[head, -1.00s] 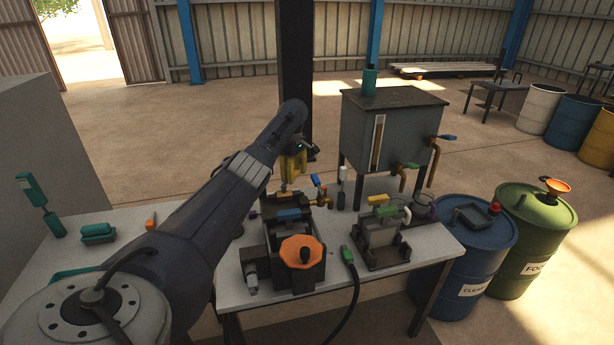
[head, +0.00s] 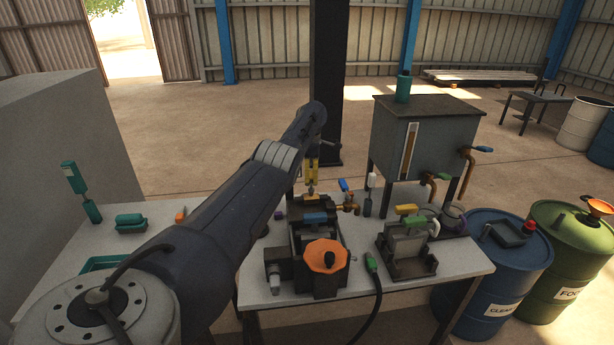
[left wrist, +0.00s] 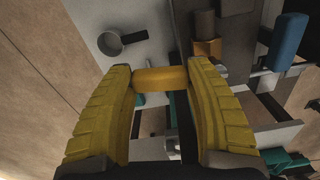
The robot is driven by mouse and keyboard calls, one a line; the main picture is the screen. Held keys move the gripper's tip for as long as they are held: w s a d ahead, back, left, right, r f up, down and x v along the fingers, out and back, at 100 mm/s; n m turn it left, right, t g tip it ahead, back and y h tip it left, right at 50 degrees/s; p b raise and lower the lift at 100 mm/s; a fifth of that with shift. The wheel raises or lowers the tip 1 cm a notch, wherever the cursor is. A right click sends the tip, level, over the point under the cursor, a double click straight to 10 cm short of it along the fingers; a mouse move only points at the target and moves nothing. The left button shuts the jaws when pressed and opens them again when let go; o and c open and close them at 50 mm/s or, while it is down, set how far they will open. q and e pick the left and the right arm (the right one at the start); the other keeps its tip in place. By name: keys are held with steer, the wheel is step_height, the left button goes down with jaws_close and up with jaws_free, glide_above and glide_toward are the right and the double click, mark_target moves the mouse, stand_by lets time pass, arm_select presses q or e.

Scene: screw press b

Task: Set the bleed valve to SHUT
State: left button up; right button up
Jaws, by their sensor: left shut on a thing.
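My left gripper (head: 312,190) reaches down over the back of the screw press (head: 318,252). In the left wrist view its two yellow fingers (left wrist: 160,76) are shut on a small yellow bar (left wrist: 160,80), one fingertip at each end. The bar looks like a handle at the rear of the press, but the fingers hide its mount in the head view. A brass fitting (head: 347,208) with a blue lever (head: 344,185) stands just right of the gripper. No SHUT marking is readable, so I cannot tell the bleed valve's setting. My right gripper is not in view.
An orange knob (head: 326,256) tops the press front. A grey tank (head: 425,140) with taps stands behind right. A clamp-like block (head: 405,245) and a green-ended hose (head: 371,263) are on the table. Blue (head: 490,275) and green (head: 570,255) drums stand at right.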

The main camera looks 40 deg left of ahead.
mark_target(311, 175)
arm_select(q)
steer(key=shift+s+a, duration=0.1)
stand_by(0.5)
steer(key=o, duration=1.6)
step_height(311, 175, up, 12)
